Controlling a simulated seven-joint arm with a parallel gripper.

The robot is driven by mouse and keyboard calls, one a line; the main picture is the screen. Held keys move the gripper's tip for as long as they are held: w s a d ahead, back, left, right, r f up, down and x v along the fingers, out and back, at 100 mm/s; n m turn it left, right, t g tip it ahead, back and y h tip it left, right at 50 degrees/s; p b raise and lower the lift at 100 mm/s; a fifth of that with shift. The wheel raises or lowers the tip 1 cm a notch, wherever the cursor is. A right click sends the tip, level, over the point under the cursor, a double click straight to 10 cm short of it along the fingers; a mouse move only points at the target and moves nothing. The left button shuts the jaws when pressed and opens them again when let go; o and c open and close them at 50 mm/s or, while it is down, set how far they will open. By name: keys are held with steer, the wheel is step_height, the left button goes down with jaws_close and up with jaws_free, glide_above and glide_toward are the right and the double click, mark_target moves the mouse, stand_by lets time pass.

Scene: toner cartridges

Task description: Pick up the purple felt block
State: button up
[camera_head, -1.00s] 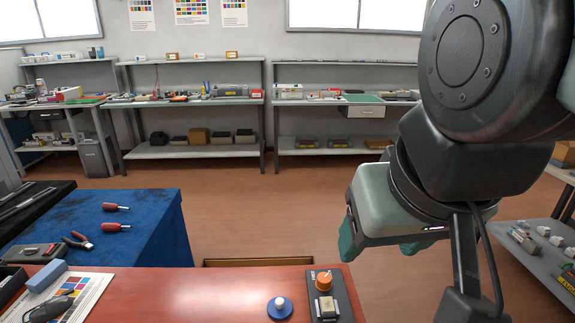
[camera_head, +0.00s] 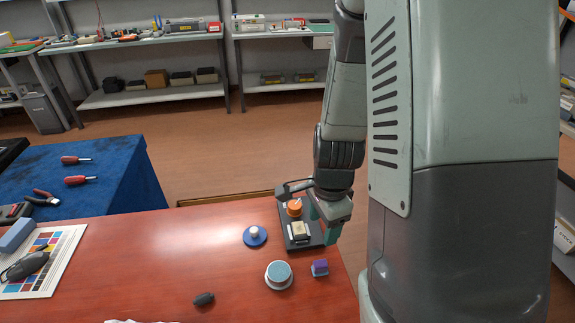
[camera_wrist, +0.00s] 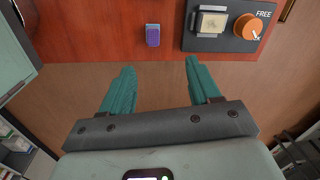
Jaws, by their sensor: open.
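The purple felt block (camera_head: 320,266) is a small block with a grey-blue lower part, near the right edge of the red table (camera_head: 150,250). It also shows in the wrist view (camera_wrist: 153,35), upright near the table edge, beyond the fingertips. My gripper (camera_head: 322,215) hangs at the right side of the dark control plate, behind the block. In the wrist view my gripper (camera_wrist: 160,68) has its two green fingers spread, with nothing between them. The block lies ahead of the gap and apart from both fingers.
The dark plate (camera_head: 301,240) with an orange knob (camera_head: 294,208) is close to my gripper. A blue disc with a white knob (camera_head: 255,235), a light-blue-topped round container (camera_head: 279,274) and a dark mouse-like item (camera_head: 204,299) stand nearby. The table's middle is clear.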

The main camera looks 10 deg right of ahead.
mark_target(321, 264)
steer(key=f, duration=0.3)
steer(key=f+m, duration=0.1)
steer(key=f, duration=0.2)
steer(key=s+f+m, duration=0.1)
steer(key=f, duration=0.3)
steer(key=shift+d+g, duration=0.4)
steer(key=shift+w+a+f, duration=0.1)
steer(key=shift+w+f, duration=0.1)
steer(key=shift+f, duration=1.35)
steer(key=shift+w+f, duration=0.15)
steer(key=shift+f, duration=1.4)
jaws_close()
steer(key=shift+r, duration=0.15)
step_height(321, 264, up, 10)
steer(key=shift+f, duration=0.1)
